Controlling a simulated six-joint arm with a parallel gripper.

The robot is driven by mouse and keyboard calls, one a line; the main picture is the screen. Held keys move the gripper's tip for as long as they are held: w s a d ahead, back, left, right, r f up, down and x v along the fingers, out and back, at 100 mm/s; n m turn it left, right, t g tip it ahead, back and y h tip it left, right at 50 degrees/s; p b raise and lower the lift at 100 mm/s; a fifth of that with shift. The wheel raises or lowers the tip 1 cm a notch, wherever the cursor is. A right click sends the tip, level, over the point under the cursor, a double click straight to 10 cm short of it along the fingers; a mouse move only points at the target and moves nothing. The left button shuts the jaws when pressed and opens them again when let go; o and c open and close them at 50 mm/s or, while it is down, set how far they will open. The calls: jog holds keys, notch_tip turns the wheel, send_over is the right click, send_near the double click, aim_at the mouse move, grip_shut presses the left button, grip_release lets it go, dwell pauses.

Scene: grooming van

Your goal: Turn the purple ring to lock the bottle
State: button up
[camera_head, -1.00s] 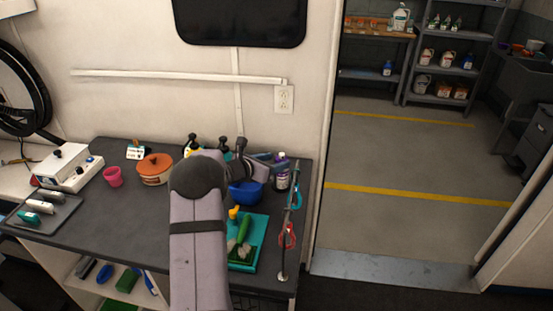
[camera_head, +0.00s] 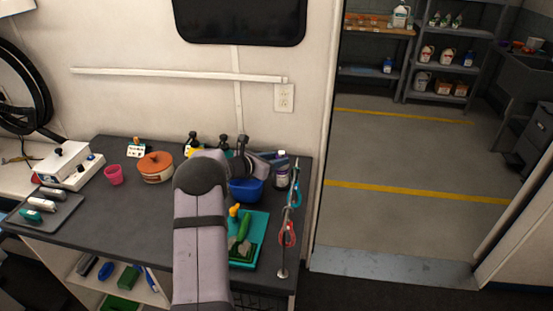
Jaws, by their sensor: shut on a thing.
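The bottle (camera_head: 282,181), dark with a pale label, stands upright at the back right of the dark worktop. My gripper (camera_head: 281,158) reaches across from the left and is shut at the bottle's top, where the purple ring is. The fingers cover most of the ring and cap, so the ring's turn position cannot be seen. My forearm crosses the middle of the worktop.
A blue bowl (camera_head: 246,190) stands just left of the bottle. A thin upright post (camera_head: 284,247) with red and teal loops rises in front of it. A teal tray (camera_head: 262,238) holds green brushes. Pump bottles (camera_head: 192,143) stand behind my arm.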

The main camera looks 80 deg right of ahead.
jog(key=shift+w+d+r+m+g+y, duration=0.1)
jog(key=shift+w+d+m+g+y, duration=0.05)
jog(key=shift+m+g+y, duration=0.35)
jog(key=shift+w+d+r+m+g+y, duration=0.15)
jog(key=shift+m+g+y, duration=0.15)
jog(key=shift+m+g, duration=0.3)
jog(key=shift+d+f+m+g+y+b, duration=0.1)
jog(key=shift+f+m+g+y+b, duration=0.05)
jog(key=shift+m+g+y+b, duration=0.45)
jog(key=shift+m, duration=0.3)
jog(key=o, duration=0.9)
jog(key=shift+o, duration=0.8)
jog(key=shift+w, duration=0.1)
jog(key=b+v, duration=0.2)
jog(key=v, duration=0.5)
jog(key=shift+b, duration=0.35)
